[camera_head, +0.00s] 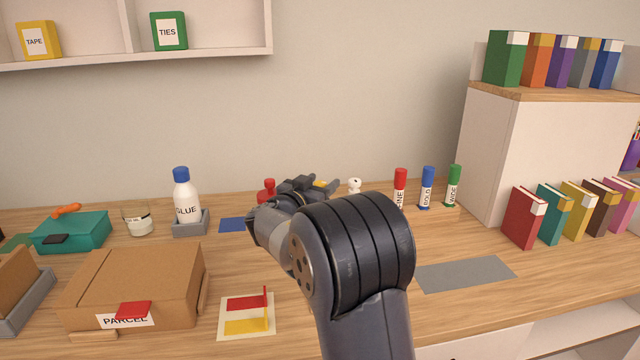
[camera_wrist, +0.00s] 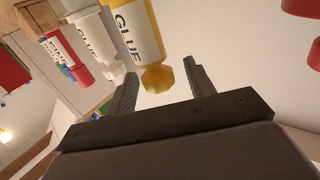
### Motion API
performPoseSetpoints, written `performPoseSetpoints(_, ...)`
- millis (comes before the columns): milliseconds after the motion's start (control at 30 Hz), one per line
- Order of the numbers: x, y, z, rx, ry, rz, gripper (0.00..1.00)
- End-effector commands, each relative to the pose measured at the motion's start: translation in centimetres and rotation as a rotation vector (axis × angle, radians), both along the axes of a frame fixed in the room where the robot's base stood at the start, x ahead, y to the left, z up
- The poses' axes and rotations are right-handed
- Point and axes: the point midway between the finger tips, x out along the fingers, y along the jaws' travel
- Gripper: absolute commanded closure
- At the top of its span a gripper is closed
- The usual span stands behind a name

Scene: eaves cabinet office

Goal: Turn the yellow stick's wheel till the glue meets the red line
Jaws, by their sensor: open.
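The yellow glue stick (camera_wrist: 138,35) shows in the wrist view with its GLUE label and a faceted yellow wheel (camera_wrist: 157,78) at its near end. My gripper (camera_wrist: 163,84) is open, and the wheel appears between its two fingers; I cannot tell whether they touch it. In the head view my gripper (camera_head: 322,181) is over the back of the desk, and only a small yellow patch (camera_head: 320,184) shows beside it. My arm hides the rest there. I cannot make out the glue or a red line on the stick.
A white glue stick (camera_wrist: 95,40) stands close beside the yellow one. Red, blue and green markers (camera_head: 427,188) stand to the right. A red object (camera_head: 267,189) and a white glue bottle (camera_head: 185,200) are to the left. A parcel box (camera_head: 140,275) is at front left.

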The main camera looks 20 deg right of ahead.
Motion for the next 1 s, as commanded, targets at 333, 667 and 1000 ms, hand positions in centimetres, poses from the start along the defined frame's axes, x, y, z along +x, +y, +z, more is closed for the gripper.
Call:
performPoseSetpoints(333,-0.03,0.04,0.01,0.0,0.0,0.0,0.7)
performPoseSetpoints(667,-0.03,0.04,0.0,0.0,0.0,0.0,0.93)
performPoseSetpoints(1000,-0.02,-0.08,-0.46,0.003,-0.002,0.039,0.93)
